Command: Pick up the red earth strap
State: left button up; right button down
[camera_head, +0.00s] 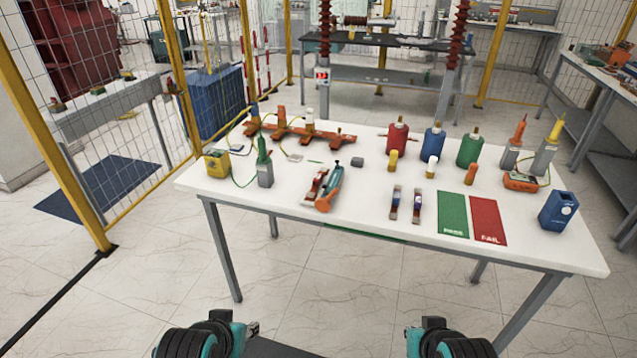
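A larger red strap-like piece (316,186) lies further left, against a teal tool with an orange end (329,188). I cannot tell for sure which is the red earth strap. My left gripper (252,328) and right gripper (412,338) are low at the bottom edge, well short of the table and apart from everything. Their fingers are too small or cut off to read.
Red (397,138), blue (433,142) and green (469,150) cylinders stand at the back. A green PASS mat (453,214) and red FAIL mat (488,221) lie right of the straps. A blue box (558,211) stands at the right edge. The front left tabletop is clear.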

aim_at(318, 177)
jog(key=i+j+u, duration=0.25)
jog(key=i+j, duration=0.2)
jog(key=i+j+u, duration=0.25)
jog(key=i+j, duration=0.2)
jog(key=i+z, duration=0.1)
jog(key=z, duration=2.05)
jog(key=i+j+u, duration=0.1)
